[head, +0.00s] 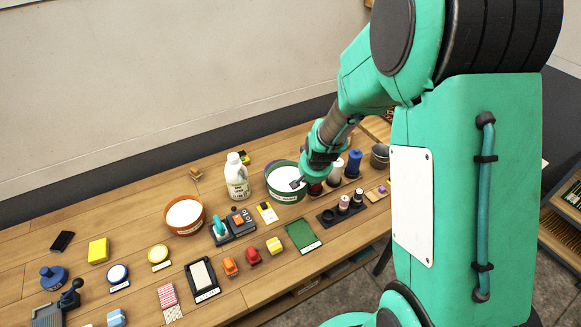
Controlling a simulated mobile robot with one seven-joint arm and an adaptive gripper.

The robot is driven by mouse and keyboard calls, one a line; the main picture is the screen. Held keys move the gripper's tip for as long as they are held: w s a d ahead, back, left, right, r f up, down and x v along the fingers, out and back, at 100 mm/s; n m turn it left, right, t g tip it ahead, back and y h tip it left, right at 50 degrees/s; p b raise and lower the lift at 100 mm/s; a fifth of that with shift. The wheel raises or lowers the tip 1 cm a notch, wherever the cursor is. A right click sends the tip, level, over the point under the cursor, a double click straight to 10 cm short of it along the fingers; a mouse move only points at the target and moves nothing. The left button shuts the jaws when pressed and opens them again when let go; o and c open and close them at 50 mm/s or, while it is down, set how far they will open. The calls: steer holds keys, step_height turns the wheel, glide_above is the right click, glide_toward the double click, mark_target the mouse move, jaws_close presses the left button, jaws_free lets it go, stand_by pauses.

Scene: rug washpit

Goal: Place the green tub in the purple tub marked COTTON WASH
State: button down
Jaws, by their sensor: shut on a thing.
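The green tub (287,196) stands on the wooden bench in the head view, with white contents and a small label on its front. My gripper (298,183) reaches down over its right side and is shut on the tub at its rim. The fingertips are small here and partly hidden by the wrist. The tub looks upright, and I cannot tell whether it is lifted off the bench. My arm covers much of the right side.
An orange tub (185,229) with white contents stands to the left. A white jug (236,178) stands close behind the green tub's left side. Dark and blue bottles (354,164) and a grey metal cup (380,156) are to the right. Several small items crowd the front.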

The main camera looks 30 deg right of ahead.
steer(key=w+d, duration=0.2)
steer(key=w, duration=0.5)
steer(key=w+d+f, duration=0.1)
steer(key=w+d, duration=0.2)
steer(key=w, duration=0.4)
steer(key=shift+b, duration=0.35)
steer(key=shift+w+f, duration=0.1)
steer(key=shift+w+d+f, duration=0.1)
steer(key=shift+w+f, duration=0.25)
steer(key=shift+f+b, duration=0.3)
steer(key=shift+f, duration=1.15)
steer(key=shift+f+b, duration=0.4)
steer(key=shift+f, duration=0.2)
steer(key=c, duration=1.9)
jaws_free()
